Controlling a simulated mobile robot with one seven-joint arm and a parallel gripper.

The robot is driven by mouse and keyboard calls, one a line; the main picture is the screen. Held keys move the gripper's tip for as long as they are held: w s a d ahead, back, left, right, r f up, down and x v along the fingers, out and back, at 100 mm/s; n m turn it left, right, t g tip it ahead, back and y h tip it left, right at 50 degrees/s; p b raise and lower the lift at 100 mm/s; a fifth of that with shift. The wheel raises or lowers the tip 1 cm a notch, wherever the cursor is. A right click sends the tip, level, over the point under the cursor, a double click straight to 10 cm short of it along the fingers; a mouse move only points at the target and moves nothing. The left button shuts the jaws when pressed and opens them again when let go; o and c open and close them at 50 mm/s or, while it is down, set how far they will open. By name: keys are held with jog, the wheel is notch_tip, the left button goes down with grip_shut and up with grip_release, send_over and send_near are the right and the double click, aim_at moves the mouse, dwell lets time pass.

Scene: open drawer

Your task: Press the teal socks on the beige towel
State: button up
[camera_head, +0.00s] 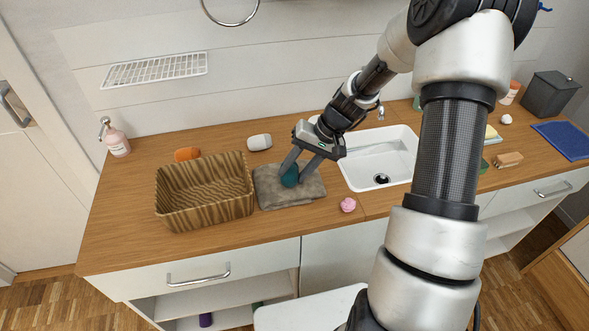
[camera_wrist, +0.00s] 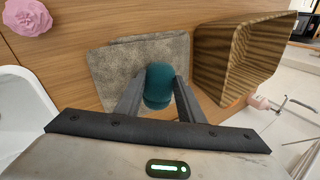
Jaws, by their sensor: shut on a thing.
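The teal socks (camera_head: 290,177) are a rounded bundle over the towel, between the fingers of my gripper (camera_head: 300,171). In the wrist view the teal socks (camera_wrist: 159,84) sit between both fingertips of my gripper (camera_wrist: 158,90), which is shut on them. The towel (camera_head: 308,190) lies flat on the wooden counter and looks grey-beige; it also shows in the wrist view (camera_wrist: 112,68). The socks appear at or just above the towel; I cannot tell whether they touch it. The fingers hide part of the socks.
A woven basket (camera_head: 205,207) stands left of the towel, and a sink (camera_head: 385,165) lies to the right. A pink item (camera_head: 348,205) is in front right. A white bottle (camera_head: 259,142) and an orange item (camera_head: 187,154) lie behind. Narrow counter strips are free.

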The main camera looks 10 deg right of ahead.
jog(key=shift+w+r+p, duration=0.1)
jog(key=shift+r+p, duration=2.1)
jog(key=shift+r, duration=1.7)
